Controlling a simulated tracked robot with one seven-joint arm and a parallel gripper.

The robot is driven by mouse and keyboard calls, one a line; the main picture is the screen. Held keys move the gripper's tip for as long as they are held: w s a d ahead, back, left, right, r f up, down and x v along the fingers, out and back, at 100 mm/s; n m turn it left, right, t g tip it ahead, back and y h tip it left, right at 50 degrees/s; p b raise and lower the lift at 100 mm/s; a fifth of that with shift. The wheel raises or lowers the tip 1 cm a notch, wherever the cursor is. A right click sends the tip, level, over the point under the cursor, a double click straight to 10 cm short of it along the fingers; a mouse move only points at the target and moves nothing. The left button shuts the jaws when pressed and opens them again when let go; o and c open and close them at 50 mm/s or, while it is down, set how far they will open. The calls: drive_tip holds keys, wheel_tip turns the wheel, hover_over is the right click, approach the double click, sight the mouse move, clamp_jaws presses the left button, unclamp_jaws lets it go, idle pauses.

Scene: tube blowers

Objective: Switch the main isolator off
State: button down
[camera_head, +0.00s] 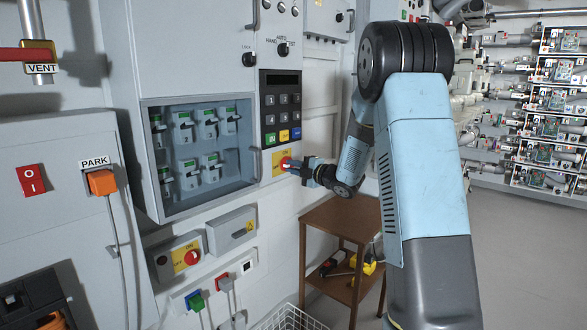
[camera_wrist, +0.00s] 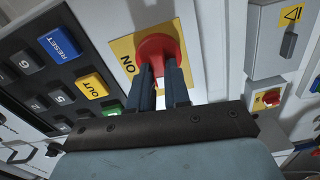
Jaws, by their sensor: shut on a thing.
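The main isolator is a red rotary knob (camera_head: 285,163) on a yellow plate, low on the right of the grey cabinet front, below the keypad. In the wrist view the red knob (camera_wrist: 157,46) sits on its yellow plate with the word ON beside it. My gripper (camera_head: 296,167) reaches it from the right. In the wrist view my gripper (camera_wrist: 163,78) has its two dark fingers shut on the knob's grip, which they partly hide. The knob's exact angle is hard to tell.
Left of the knob is a glazed window (camera_head: 200,150) with breakers behind it. A keypad (camera_head: 282,108) is above. A second red knob on yellow (camera_head: 191,257) is on a small box below. A brown side table (camera_head: 345,218) stands under my arm. Open floor lies to the right.

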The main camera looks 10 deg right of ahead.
drive_tip(key=shift+s+a+f+n, duration=0.15)
drive_tip(key=shift+f+n, duration=0.2)
drive_tip(key=shift+n, duration=0.25)
drive_tip(key=shift+f+n, duration=0.1)
drive_tip(key=shift+n, duration=0.2)
drive_tip(key=c, duration=1.3)
unclamp_jaws()
drive_tip(key=shift+c, duration=0.2)
drive_tip(key=shift+o, duration=1.3)
drive_tip(key=shift+r, duration=0.25)
drive_tip(key=v, duration=1.4)
